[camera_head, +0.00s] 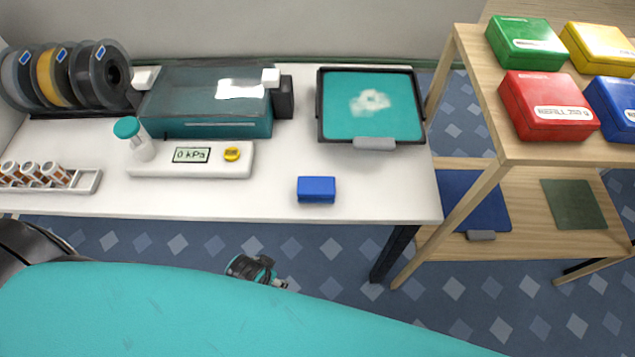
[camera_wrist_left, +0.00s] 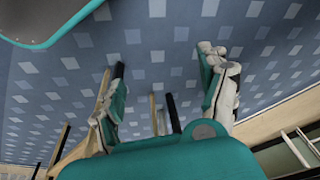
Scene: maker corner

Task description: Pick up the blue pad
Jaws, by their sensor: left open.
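The blue pad (camera_head: 316,189) is a small block lying on the white table (camera_head: 245,200), close to its front edge and right of centre. Nothing touches it. My left gripper shows in the left wrist view (camera_wrist_left: 163,72), its two fingers spread wide with nothing between them. That view shows patterned floor and wooden legs beyond the fingers, and no blue pad. In the head view a small dark mechanical part of mine (camera_head: 252,269) shows below the table's front edge, apart from the pad. My right gripper is not clearly in view.
Left of the pad stands a white gauge unit (camera_head: 215,171); behind it is a teal-based box (camera_head: 205,125). A black-rimmed teal tray (camera_head: 370,145) lies behind the pad. A wooden shelf (camera_head: 545,152) with coloured boxes stands right. The table around the pad is clear.

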